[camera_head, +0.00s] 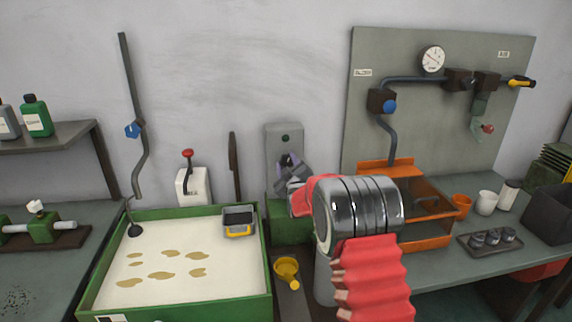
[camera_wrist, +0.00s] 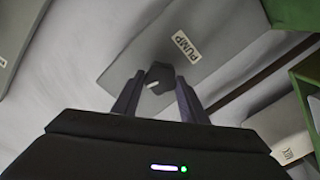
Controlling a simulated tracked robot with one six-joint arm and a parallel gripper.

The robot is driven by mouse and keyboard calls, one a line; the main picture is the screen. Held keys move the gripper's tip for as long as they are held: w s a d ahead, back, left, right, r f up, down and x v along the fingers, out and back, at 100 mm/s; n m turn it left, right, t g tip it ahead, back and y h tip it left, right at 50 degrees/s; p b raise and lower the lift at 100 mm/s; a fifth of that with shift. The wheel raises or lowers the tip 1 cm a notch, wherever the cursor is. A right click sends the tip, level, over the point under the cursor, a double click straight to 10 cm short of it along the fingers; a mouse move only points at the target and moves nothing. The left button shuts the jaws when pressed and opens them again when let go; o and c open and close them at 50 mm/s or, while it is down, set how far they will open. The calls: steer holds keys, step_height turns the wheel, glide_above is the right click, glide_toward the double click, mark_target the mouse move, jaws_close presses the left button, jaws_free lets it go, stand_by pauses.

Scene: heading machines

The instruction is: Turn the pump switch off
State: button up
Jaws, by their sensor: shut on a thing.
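The pump switch is a dark knob (camera_wrist: 158,76) with a pale mark on its face, on a grey panel (camera_wrist: 205,55) that bears a PUMP label (camera_wrist: 187,46). In the wrist view my gripper (camera_wrist: 157,84) has one finger on each side of the knob and is shut on it. In the head view the grey switch box (camera_head: 284,131) is on the wall above the green stand. The pale mark is partly seen, so I cannot tell the switch's setting.
A green-rimmed tray (camera_head: 172,215) of pale sand is left of my arm. A white box with a red-knobbed lever (camera_head: 188,157) stands behind it. An orange tank (camera_head: 430,235) is at the right, below a gauge board (camera_head: 420,130). A yellow funnel (camera_head: 287,270) sits below the gripper.

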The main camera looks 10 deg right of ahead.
steer(key=n, duration=0.3)
steer(key=shift+a+f+n, duration=0.15)
steer(key=shift+f+n, duration=0.05)
steer(key=shift+n, duration=0.1)
steer(key=shift+o, duration=0.2)
steer(key=o, duration=1)
steer(key=shift+o, duration=0.2)
steer(key=shift+s+r, duration=0.1)
steer(key=shift+s, duration=0.1)
steer(key=s, duration=1.3)
steer(key=shift+s, duration=0.2)
